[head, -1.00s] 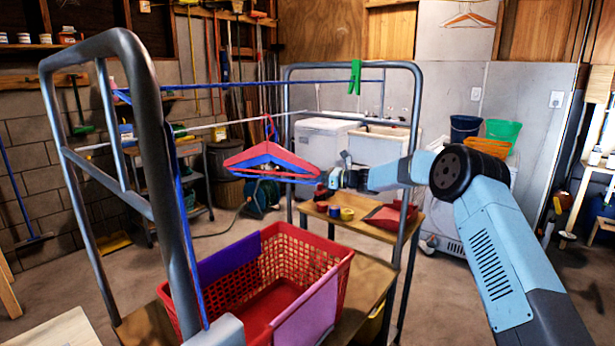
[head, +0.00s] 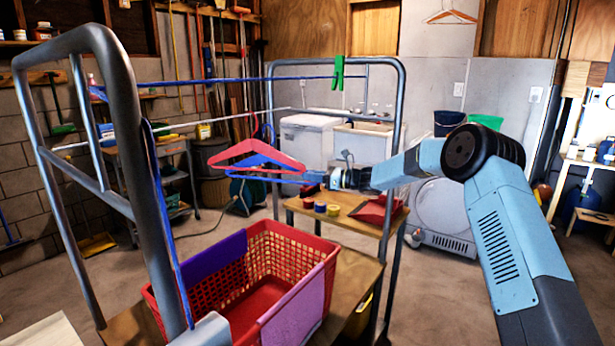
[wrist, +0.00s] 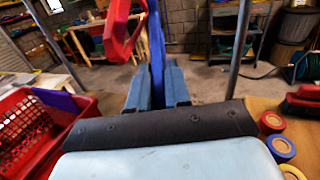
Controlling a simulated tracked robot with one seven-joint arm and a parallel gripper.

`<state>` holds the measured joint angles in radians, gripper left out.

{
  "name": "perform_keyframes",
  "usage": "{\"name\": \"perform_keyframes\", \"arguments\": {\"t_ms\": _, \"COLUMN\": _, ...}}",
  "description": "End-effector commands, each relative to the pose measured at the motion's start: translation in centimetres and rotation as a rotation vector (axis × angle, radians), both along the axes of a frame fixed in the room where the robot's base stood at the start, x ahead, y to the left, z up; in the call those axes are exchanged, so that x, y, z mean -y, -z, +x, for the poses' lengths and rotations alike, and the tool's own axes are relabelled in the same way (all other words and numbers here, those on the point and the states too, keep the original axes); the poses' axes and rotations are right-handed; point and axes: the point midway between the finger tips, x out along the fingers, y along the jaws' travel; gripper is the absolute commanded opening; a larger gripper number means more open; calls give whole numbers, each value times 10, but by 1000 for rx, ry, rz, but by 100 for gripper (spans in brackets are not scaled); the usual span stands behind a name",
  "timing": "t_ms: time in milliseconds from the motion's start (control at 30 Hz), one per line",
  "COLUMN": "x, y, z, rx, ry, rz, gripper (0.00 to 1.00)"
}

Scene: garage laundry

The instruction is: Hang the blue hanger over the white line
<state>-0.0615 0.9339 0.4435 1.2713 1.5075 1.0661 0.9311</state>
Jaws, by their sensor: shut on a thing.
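My gripper (head: 320,180) is shut on the right end of the blue hanger (head: 287,181); in the wrist view the fingers (wrist: 157,82) close around the blue hanger (wrist: 156,38). The blue hanger is roughly level, just behind and below the red hanger (head: 285,160) in the picture, with its hook up. The white line (head: 215,121) crosses the metal rack near both hooks. I cannot tell whether the blue hook touches it. The red hanger also shows close to the fingers in the wrist view (wrist: 118,32), and seems to hang from the white line.
The metal rack (head: 395,150) surrounds the lines. A blue line (head: 210,82) with a green clip (head: 339,72) runs above the white one. A red basket (head: 330,275) stands below on a wooden table. Tape rolls (head: 320,207) sit on a small table under my gripper.

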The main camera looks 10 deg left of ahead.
Motion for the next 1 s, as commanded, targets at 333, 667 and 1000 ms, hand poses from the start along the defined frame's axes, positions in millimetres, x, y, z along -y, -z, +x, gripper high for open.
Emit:
{"name": "perform_keyframes", "arguments": {"t_ms": 333, "x": 6, "y": -16, "z": -3, "rx": 0, "ry": 0, "rz": 1, "gripper": 0}}
{"name": "perform_keyframes", "arguments": {"t_ms": 667, "x": 6, "y": -38, "z": -3, "rx": 1, "ry": -1, "rz": 1, "gripper": 0}}
{"name": "perform_keyframes", "arguments": {"t_ms": 1000, "x": 7, "y": -59, "z": -3, "rx": 1, "ry": 0, "rz": 1, "gripper": 0}}
